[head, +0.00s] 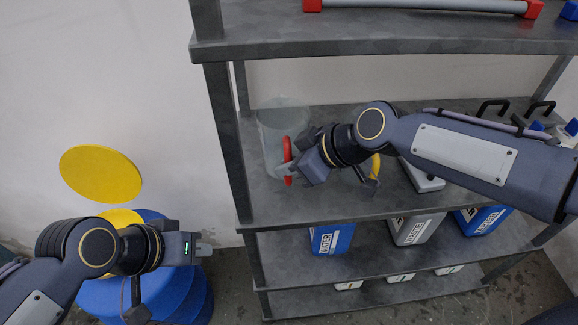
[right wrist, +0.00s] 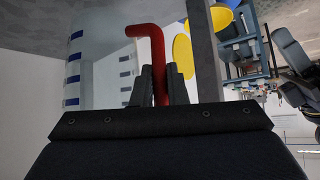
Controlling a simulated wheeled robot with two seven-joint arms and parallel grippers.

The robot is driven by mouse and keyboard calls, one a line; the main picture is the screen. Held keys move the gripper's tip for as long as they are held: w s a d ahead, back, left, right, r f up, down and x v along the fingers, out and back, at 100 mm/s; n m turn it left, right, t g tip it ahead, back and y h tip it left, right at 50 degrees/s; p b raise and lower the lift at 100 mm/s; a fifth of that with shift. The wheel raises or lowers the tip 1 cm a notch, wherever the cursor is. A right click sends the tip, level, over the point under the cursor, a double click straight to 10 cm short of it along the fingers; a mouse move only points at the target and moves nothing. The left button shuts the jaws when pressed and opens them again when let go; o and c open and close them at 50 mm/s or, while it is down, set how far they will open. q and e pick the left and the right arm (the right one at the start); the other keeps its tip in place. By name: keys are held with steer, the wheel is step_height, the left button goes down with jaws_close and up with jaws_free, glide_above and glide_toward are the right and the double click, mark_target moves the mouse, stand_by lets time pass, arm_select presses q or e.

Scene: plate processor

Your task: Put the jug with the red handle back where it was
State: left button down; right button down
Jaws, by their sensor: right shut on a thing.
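The clear jug (head: 278,125) with the red handle (head: 287,160) is upright at the left end of the middle shelf (head: 310,211) in the head view. My right gripper (head: 286,170) is shut on the red handle. In the right wrist view the red handle (right wrist: 160,75) stands between the two dark fingers, and the jug (right wrist: 100,80) shows clear with blue marks. Whether the jug's base touches the shelf is hard to tell. My left gripper (head: 203,247) is away from the shelf, at lower left; its fingertips look close together, but their gap is unclear.
Another yellow-handled thing (head: 374,167) is partly hidden behind my right arm. White and blue containers (head: 331,238) stand on the lower shelf. A shelf post (head: 228,140) is left of the jug. Blue drums (head: 185,290) and a yellow disc (head: 100,173) are at left.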

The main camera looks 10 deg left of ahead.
steer(key=shift+w+a, duration=0.1)
steer(key=shift+w, duration=0.2)
steer(key=shift+w+f, duration=0.2)
steer(key=shift+f, duration=1.55)
steer(key=shift+f, duration=0.2)
steer(key=c, duration=1.4)
jaws_free()
steer(key=shift+c, duration=0.2)
steer(key=shift+r, duration=0.15)
